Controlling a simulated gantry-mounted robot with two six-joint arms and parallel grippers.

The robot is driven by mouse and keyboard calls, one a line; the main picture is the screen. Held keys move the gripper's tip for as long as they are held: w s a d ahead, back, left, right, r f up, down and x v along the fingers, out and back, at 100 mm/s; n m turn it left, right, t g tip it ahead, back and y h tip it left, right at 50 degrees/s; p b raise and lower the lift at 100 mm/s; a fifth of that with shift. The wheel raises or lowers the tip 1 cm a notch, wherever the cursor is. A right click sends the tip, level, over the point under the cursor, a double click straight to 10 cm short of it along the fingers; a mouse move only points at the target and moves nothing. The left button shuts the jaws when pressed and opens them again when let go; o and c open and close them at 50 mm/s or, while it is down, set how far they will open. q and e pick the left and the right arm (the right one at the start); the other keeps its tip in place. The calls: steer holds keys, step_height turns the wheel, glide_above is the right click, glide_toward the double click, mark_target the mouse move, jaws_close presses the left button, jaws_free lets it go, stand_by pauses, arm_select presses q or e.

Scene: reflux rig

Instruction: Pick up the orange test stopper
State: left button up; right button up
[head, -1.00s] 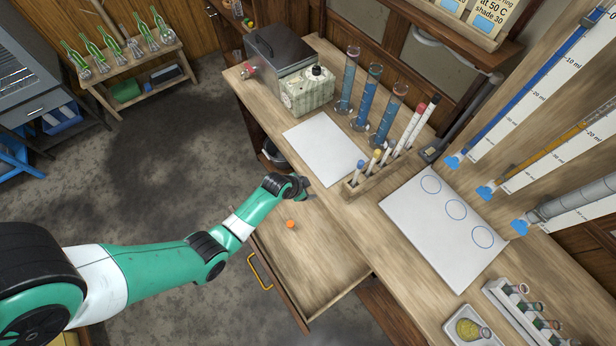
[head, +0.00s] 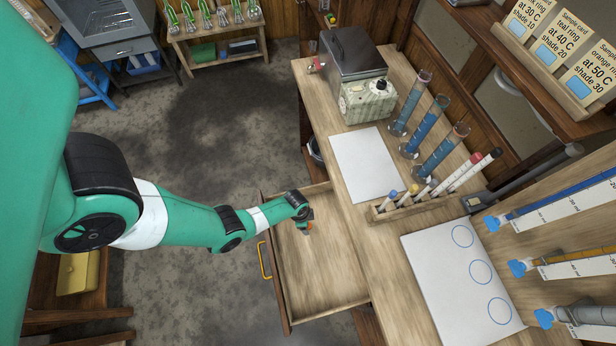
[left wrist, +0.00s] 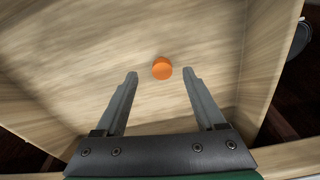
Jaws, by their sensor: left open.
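The orange test stopper (left wrist: 162,69) lies on the bare floor of the open drawer (left wrist: 60,60). In the left wrist view it sits just beyond my left fingertips, roughly midway between them. My left gripper (left wrist: 160,75) is open and empty, and its fingers do not touch the stopper in that view. In the head view my left gripper (head: 307,224) is over the drawer (head: 325,275), and the orange stopper there is mostly hidden by the gripper. My right gripper is in neither view.
Drawer walls surround the stopper. The workbench to the right holds a white sheet (head: 369,165), a rack of tubes (head: 405,208), blue-filled cylinders (head: 408,105) and a circled mat (head: 440,285). The drawer's front part is clear.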

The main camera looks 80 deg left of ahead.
arm_select(q)
steer(key=f+b, duration=0.2)
steer(key=w+f+b, duration=0.1)
steer(key=f+b, duration=0.1)
steer(key=f, duration=0.1)
steer(key=shift+b, duration=0.3)
jaws_close()
